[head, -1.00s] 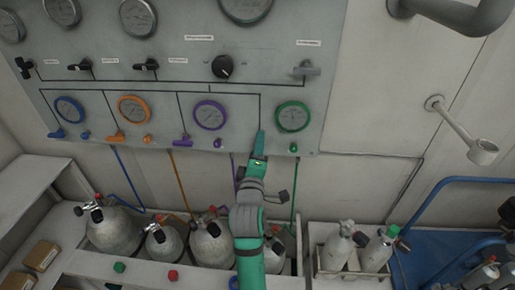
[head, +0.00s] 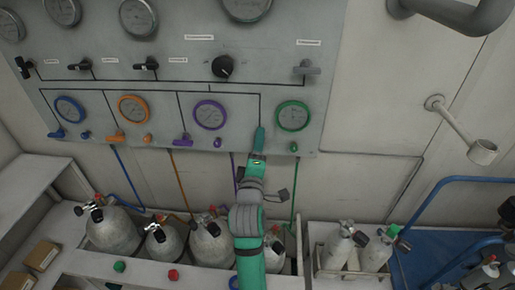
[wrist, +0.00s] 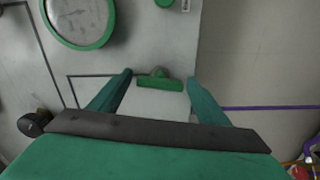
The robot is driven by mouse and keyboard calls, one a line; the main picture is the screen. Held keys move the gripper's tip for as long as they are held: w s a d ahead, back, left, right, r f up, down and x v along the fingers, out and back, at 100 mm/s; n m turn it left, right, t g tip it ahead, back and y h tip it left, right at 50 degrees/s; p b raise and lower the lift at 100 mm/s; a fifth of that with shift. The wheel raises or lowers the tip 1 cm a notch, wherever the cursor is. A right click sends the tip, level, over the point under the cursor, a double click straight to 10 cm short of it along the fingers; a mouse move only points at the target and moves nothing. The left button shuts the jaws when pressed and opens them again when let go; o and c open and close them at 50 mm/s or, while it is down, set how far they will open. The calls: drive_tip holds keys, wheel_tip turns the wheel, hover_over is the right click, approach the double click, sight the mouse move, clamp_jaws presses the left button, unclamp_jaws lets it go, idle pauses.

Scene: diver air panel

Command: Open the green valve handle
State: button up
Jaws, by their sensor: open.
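The green valve handle (wrist: 159,80) is a small T-shaped lever on the grey panel. In the wrist view its bar lies roughly level between my two fingertips, with a gap on each side. My gripper (wrist: 159,78) is open and holds nothing. In the head view my gripper (head: 260,140) is up against the lower right of the panel, left of and below the green-ringed gauge (head: 293,117). It hides the green handle there. The green gauge also shows at the upper left of the wrist view (wrist: 80,18).
The purple handle (head: 183,141), orange handle (head: 115,139) and blue handle (head: 56,134) sit left along the panel. A small green knob (head: 293,147) is right of my gripper. Several grey cylinders (head: 212,245) stand below. A pipe bracket (head: 460,128) juts out at right.

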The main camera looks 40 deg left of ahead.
drive_tip(key=v, duration=1.1)
drive_tip(key=shift+a, duration=0.15)
drive_tip(key=s+d+f+m+h, duration=0.35)
drive_tip(key=d+f+m, duration=0.25)
drive_tip(key=d+f, duration=0.3)
drive_tip(key=s+d+f+m+h, duration=0.2)
drive_tip(key=s+d+f+m, duration=0.35)
drive_tip(key=d+f, duration=0.35)
drive_tip(key=s+d+f+m+h, duration=0.2)
drive_tip(key=s+d+m, duration=0.3)
drive_tip(key=s+d, duration=0.2)
drive_tip(key=s+d+f+m+h, duration=0.2)
drive_tip(key=s+d+m, duration=0.4)
drive_tip(key=s, duration=0.6)
drive_tip(key=shift+s+d+f, duration=0.3)
drive_tip(key=shift+d, duration=0.3)
